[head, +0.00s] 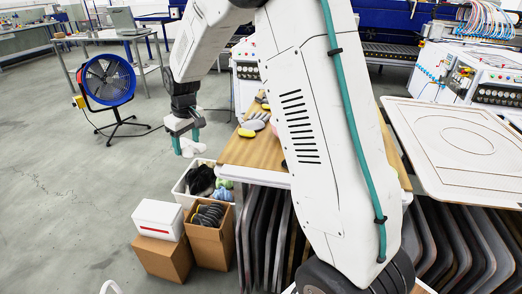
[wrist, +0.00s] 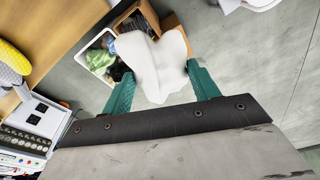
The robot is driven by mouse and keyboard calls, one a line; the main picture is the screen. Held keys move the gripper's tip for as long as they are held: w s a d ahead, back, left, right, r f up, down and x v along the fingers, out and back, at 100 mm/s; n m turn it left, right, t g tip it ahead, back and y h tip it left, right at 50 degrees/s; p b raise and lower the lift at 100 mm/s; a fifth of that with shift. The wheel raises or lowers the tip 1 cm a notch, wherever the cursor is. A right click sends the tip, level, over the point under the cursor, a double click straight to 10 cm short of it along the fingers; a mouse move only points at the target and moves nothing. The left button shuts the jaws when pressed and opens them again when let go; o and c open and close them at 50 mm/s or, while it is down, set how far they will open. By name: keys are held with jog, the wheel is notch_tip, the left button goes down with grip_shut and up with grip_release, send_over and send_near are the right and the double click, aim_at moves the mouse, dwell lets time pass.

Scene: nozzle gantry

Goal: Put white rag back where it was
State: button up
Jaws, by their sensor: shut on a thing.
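My gripper (head: 184,135) has teal fingers and is shut on the white rag (head: 190,148), which hangs below it in the head view. In the wrist view, the white rag (wrist: 152,65) is bunched between the two fingertips of my gripper (wrist: 162,82). In the head view, the gripper is in the air above and slightly left of a white bin (head: 184,198), to the left of the wooden tabletop (head: 232,152). The bin holds dark and greenish-blue cloths and also shows in the wrist view (wrist: 84,48), partly behind the rag.
A cardboard box (head: 207,245) with dark round items stands beside the bin. A white box (head: 158,218) sits on another carton (head: 161,258). A yellow sponge (head: 246,133) and grey gloves (head: 257,121) lie on the tabletop. A blue fan (head: 108,80) stands left; floor around it is open.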

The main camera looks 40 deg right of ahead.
jog(key=shift+n, duration=0.7)
jog(key=s+d, duration=0.4)
jog(key=s+d+r, duration=0.1)
jog(key=s+d, duration=0.7)
jog(key=d, duration=0.1)
jog(key=shift+r, duration=0.15)
jog(key=shift+n, duration=0.6)
jog(key=s+d, duration=0.1)
jog(key=s, duration=0.2)
jog(key=s+d, duration=0.1)
jog(key=s, duration=0.1)
jog(key=s+d, duration=0.2)
jog(key=s, duration=0.1)
jog(key=shift+s, duration=0.35)
jog(key=shift+n+y, duration=0.3)
jog(key=shift+n, duration=0.3)
jog(key=s, duration=0.4)
jog(key=s+d+f, duration=0.1)
jog(key=s, duration=0.2)
jog(key=shift+s+d, duration=0.1)
send_over(253, 160)
jog(key=shift+s+f, duration=0.35)
jog(key=shift+f, duration=2.1)
jog(key=shift+f, duration=0.1)
jog(key=o, duration=1)
jog(key=shift+o, duration=0.2)
